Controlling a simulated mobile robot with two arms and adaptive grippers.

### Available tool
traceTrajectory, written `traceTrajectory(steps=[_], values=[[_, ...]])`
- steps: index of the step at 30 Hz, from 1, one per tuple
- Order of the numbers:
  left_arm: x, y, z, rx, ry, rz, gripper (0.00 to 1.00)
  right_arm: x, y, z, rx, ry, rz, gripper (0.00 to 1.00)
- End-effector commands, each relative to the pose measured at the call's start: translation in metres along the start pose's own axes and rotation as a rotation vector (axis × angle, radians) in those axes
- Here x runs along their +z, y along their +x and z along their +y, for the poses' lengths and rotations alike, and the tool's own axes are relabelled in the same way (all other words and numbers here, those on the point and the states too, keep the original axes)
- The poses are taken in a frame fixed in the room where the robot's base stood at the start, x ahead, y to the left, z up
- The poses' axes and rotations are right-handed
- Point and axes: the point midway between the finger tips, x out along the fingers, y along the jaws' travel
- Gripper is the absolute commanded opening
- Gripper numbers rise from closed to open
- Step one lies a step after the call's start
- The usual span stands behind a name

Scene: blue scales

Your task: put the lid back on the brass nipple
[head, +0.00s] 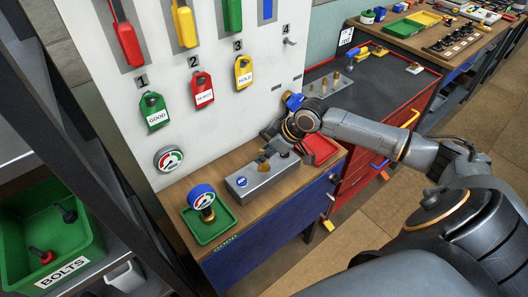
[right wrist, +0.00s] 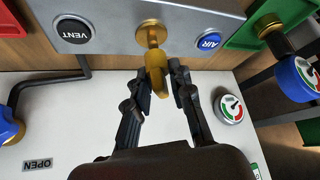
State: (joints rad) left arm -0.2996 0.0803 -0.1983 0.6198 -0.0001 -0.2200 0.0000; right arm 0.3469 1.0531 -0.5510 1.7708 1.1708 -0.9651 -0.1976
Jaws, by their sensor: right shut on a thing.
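The brass nipple (right wrist: 151,34) stands out from a grey block (right wrist: 110,28), between its black VENT label and blue AIR label. The yellow lid (right wrist: 157,74) is between the two dark fingers of my right gripper (right wrist: 165,84), which is shut on it. In the right wrist view the lid lines up with the nipple's end; I cannot tell whether it is seated. In the head view my right gripper (head: 268,152) is just above the grey block (head: 264,178), and arm and fingers hide much of the lid there. My left gripper is not in view.
A blue-capped gauge (head: 202,197) stands in a green tray (head: 208,230) left of the block. A red tray (head: 322,149) lies right of it. The white board (head: 215,125) with tags rises behind. A green BOLTS bin (head: 85,225) is at far left.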

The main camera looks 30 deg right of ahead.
Motion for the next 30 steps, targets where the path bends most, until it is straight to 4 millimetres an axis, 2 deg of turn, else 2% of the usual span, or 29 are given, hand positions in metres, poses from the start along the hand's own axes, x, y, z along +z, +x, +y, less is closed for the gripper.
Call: traceTrajectory(steps=[30], values=[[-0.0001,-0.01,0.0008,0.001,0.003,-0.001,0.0,-0.0002,-0.0009,-0.0003,-0.001,0.001,-0.002,0.08]])
